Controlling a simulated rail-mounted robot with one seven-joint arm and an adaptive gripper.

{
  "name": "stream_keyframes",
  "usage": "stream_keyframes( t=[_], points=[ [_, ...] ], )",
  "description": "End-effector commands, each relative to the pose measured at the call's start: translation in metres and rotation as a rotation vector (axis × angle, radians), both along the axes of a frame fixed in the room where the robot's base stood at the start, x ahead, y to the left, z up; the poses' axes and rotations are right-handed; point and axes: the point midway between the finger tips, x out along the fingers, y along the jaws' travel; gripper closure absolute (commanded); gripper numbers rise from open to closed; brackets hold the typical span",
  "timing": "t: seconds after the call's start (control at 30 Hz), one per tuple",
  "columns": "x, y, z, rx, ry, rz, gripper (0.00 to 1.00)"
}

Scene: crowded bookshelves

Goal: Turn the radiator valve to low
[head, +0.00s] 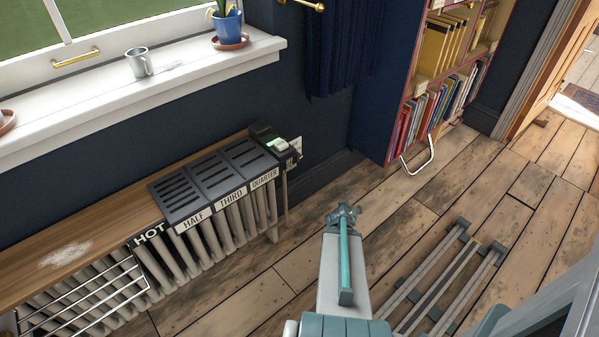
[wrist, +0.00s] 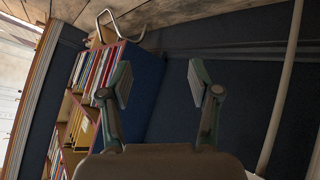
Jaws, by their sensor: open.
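The radiator (head: 235,219) stands under the window with black slotted plates on top, labelled HALF, THIRD and QUARTER.
A bookcase (head: 398,85) with books stands at the back right; a metal handle (head: 418,160) sticks out near its base. A wooden shelf (head: 90,235) covers the radiator's left part. A pale pipe (wrist: 283,85) is at right in the wrist view. Floor between radiator and bookcase is clear.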

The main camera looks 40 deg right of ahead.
Motion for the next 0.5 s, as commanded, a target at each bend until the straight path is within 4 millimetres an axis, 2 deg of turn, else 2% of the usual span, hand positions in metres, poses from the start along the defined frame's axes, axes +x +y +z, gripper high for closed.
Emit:
stream_keyframes(
  t=[0.03,0.1,0.23,0.37,0.5],
  points=[
    [0.003,-0.025,0.006,-0.073,-0.075,0.010,0.38],
    [0.011,-0.049,0.030,-0.163,-0.179,0.053,0.38],
    [0.028,-0.070,0.074,-0.287,-0.359,0.178,0.38],
    [0.051,-0.060,0.112,-0.337,-0.518,0.359,0.38],
    [0.082,-0.017,0.140,-0.291,-0.667,0.594,0.38]
  ],
)
